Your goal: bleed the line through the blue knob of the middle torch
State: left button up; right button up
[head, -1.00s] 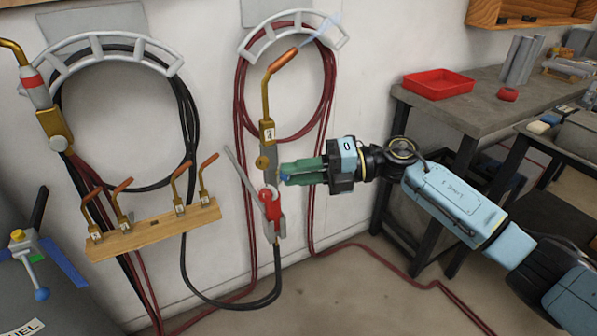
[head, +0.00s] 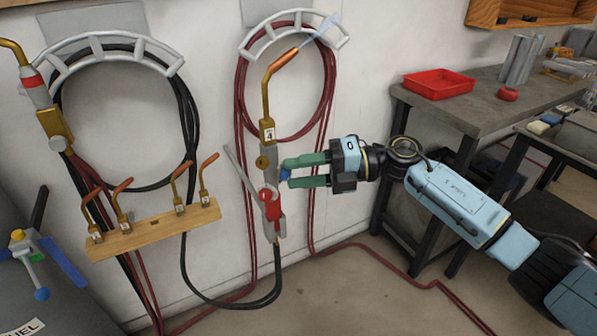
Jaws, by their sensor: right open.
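The middle torch (head: 267,128) hangs upright on the wall, with a brass body, a copper tip and a tag reading 4. A pale bluish jet (head: 322,28) comes from its tip. Its blue knob (head: 285,174) sits on the right side, below the brass part and above a red part (head: 271,201). My right gripper (head: 289,174) reaches in from the right, with its green fingers apart. The fingertips are above and below the knob; I cannot tell whether they touch it. My left gripper is not in view.
A wooden rack (head: 150,232) with several small copper tips is on the wall at left. Another torch (head: 45,110) hangs at far left. Dark red hoses run down the wall and across the floor. A red tray (head: 438,84) stands on the bench at right.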

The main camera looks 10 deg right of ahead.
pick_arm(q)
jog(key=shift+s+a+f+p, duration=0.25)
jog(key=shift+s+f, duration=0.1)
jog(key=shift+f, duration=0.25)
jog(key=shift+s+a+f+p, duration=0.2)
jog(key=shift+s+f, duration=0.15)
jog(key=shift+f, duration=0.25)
pick_arm(e)
jog(key=s+d+r, duration=0.1)
jog(key=d, duration=1.1)
jog(key=shift+s+d+r, duration=0.15)
jog(key=shift+d+r, duration=0.05)
jog(key=shift+d, duration=0.15)
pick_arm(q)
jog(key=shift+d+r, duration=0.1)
